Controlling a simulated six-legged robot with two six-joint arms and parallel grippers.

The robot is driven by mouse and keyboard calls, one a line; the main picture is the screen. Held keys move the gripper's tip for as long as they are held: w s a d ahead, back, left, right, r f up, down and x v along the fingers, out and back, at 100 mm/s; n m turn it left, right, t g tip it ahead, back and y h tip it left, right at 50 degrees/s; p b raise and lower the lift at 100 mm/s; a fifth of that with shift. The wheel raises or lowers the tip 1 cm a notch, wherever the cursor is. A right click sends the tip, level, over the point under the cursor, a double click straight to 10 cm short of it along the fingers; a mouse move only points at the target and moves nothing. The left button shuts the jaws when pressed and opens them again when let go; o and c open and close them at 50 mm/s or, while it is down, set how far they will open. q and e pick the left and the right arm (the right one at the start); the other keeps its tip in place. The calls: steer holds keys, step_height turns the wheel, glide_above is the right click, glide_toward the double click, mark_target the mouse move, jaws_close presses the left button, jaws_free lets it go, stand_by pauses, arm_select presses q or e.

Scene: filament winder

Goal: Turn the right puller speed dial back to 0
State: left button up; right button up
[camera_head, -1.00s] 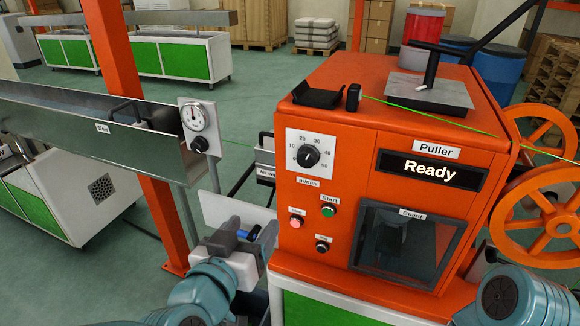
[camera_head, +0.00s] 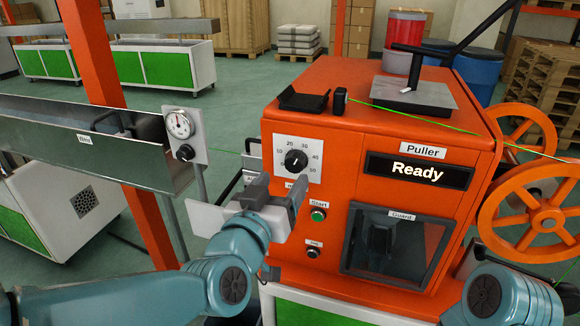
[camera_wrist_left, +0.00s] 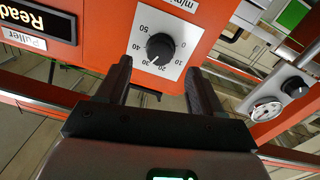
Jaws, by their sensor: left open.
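The puller speed dial (camera_head: 296,160) is a black knob on a white square plate on the front of the orange puller. Its scale carries numbers up to 50. In the left wrist view the knob (camera_wrist_left: 160,47) shows upside down, and its white mark seems to point near 20 to 30. My left gripper (camera_head: 278,190) is open and empty, just below and in front of the dial plate. In the left wrist view its two dark fingers (camera_wrist_left: 158,70) point at the dial, with the knob beyond their tips, apart from them. My right gripper is out of view.
A green Start button (camera_head: 318,215) and a dark button (camera_head: 313,252) sit below the dial. The Ready display (camera_head: 418,171) and guard window (camera_head: 398,243) are to the right. A gauge (camera_head: 179,125) with another black knob (camera_head: 186,152) stands left, beside the metal trough (camera_head: 50,137).

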mark_target(293, 166)
arm_select(q)
steer(key=x, duration=0.5)
steer(key=shift+w+d+p, duration=0.1)
steer(key=shift+w+p, duration=0.1)
steer(key=shift+p, duration=0.15)
steer(key=c, duration=1.1)
steer(key=shift+o, duration=0.2)
